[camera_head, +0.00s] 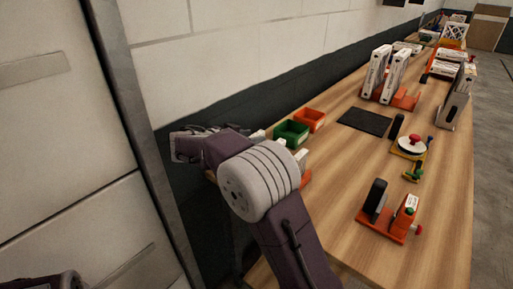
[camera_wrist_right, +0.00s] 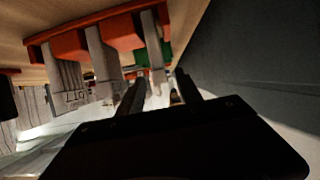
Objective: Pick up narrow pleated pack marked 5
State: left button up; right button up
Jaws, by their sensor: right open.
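In the right wrist view, several thin pale packs stand in an orange rack (camera_wrist_right: 68,45). One pack (camera_wrist_right: 68,88) on the left carries a dark marking that is hard to read. A second pack (camera_wrist_right: 102,62) and a third (camera_wrist_right: 154,42) stand beside it. I cannot tell which pack is marked 5. My right gripper (camera_wrist_right: 160,88) is open, its two dark fingers apart, and pale shapes show blurred between and beyond them. In the head view my right arm hides most of this rack, with only an orange edge (camera_head: 306,180) and pale pack tops showing. My left gripper is out of view.
A green bin (camera_head: 291,132) and an orange bin (camera_head: 311,120) stand behind the rack near the wall. A black mat (camera_head: 365,121), white boxes (camera_head: 376,70) and orange fixtures (camera_head: 389,224) sit on the wooden table. Bare tabletop (camera_head: 335,180) lies right of my arm.

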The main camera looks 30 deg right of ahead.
aim_at(262, 134)
jog(key=x, duration=0.6)
jog(key=shift+w+r+p, duration=0.1)
jog(key=shift+w+p, duration=0.1)
jog(key=shift+p, duration=0.1)
jog(key=shift+a+r, duration=0.1)
grip_shut()
